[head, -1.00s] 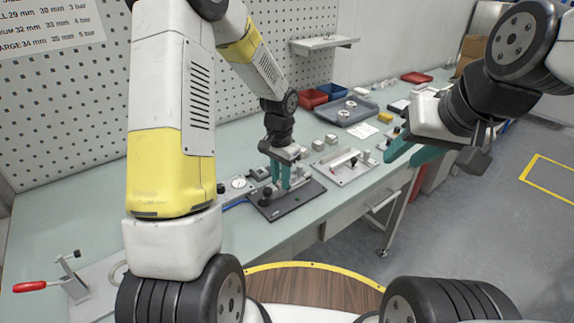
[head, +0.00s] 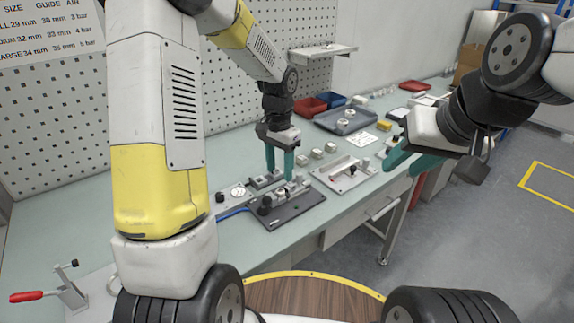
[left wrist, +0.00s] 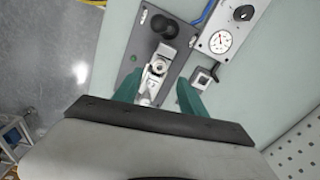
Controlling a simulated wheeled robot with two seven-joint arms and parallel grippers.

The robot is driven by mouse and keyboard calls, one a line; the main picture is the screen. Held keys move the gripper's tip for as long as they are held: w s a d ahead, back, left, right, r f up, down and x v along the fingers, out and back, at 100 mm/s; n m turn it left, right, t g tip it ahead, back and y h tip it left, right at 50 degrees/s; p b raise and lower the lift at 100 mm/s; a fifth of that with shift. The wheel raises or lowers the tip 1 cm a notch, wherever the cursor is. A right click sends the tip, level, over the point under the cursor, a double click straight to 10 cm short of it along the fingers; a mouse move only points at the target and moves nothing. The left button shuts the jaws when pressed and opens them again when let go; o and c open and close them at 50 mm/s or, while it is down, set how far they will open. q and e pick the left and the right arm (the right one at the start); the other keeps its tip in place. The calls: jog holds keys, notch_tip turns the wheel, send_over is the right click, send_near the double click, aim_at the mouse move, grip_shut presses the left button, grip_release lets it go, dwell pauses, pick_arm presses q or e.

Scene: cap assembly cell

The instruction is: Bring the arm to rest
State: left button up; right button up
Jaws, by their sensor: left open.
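My left gripper (head: 280,162) is open and empty, with teal fingers pointing down. It is above the back edge of a dark fixture plate (head: 300,207) on the bench. In the left wrist view its two fingers (left wrist: 158,95) are spread apart, with a metal clamp fixture (left wrist: 157,72) with a black knob showing between and beyond them. I cannot tell whether the fingers touch anything. My right gripper (head: 408,160) hangs in the air at the right, in front of the bench's right part. Its teal fingers are seen from the side, so its opening is unclear.
A gauge box (head: 236,192) stands left of the plate. A second fixture (head: 346,174) is to its right, with small blocks behind. Red (head: 308,105) and blue bins and a grey tray (head: 345,119) are at the back. A red-handled clamp (head: 50,292) is front left.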

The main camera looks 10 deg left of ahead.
pick_arm(q)
jog(key=s+a+r+n+t, duration=0.3)
jog(key=s+r, duration=0.6)
jog(key=r, duration=0.4)
jog(key=s+r+n+t+h, duration=0.2)
jog(key=s+r+n+t, duration=0.1)
jog(key=s, duration=0.9)
jog(key=shift+r, duration=0.9)
jog(key=shift+a, duration=0.15)
